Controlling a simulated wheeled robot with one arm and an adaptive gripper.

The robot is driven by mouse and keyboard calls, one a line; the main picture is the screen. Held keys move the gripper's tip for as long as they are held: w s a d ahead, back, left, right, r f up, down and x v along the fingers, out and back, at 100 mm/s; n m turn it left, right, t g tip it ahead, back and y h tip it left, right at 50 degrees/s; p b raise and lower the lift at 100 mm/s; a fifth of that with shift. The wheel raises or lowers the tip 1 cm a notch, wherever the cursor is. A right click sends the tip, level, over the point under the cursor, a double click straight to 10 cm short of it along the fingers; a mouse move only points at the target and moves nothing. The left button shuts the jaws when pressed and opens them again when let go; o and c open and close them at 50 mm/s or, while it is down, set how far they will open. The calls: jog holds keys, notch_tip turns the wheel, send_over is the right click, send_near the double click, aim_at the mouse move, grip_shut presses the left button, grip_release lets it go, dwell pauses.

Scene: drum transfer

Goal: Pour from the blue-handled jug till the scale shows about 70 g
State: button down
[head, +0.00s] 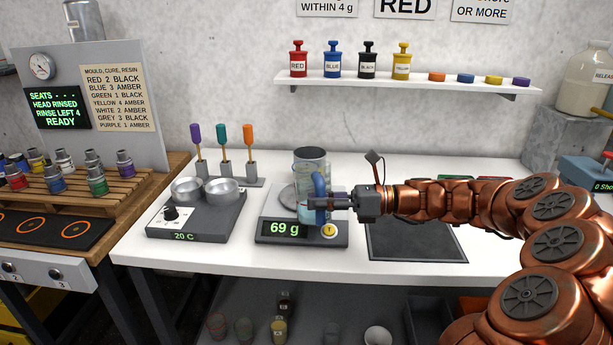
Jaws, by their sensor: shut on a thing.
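The clear jug (311,166) stands or hangs upright over the scale (268,228), with pale bluish liquid low down in it. Its blue handle (319,186) faces me. My gripper (325,202) comes in from the right and is shut on that handle. The scale's green display reads 69 g, and a yellow button (329,230) sits beside it. A round grey pan (287,196) shows partly behind the jug on the left. I cannot tell whether the jug touches the scale, or whether a separate cup is hidden behind it or the gripper.
A hotplate (190,224) with two metal bowls stands left of the scale. Orange, green and purple tools stand upright behind it. A dark mat (415,241) lies to the right under my arm. A wall shelf (420,84) holds coloured bottles and lids above.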

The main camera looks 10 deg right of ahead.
aim_at(325, 216)
jog(key=shift+s+a+f+n+y+b, duration=0.15)
jog(key=shift+s+f+n+b, duration=0.2)
jog(key=shift+f+n+b, duration=0.55)
jog(key=shift+s+f+n+y+b, duration=0.15)
jog(key=shift+s+f+n+b, duration=0.3)
jog(key=shift+b, duration=0.65)
jog(key=shift+w, duration=0.1)
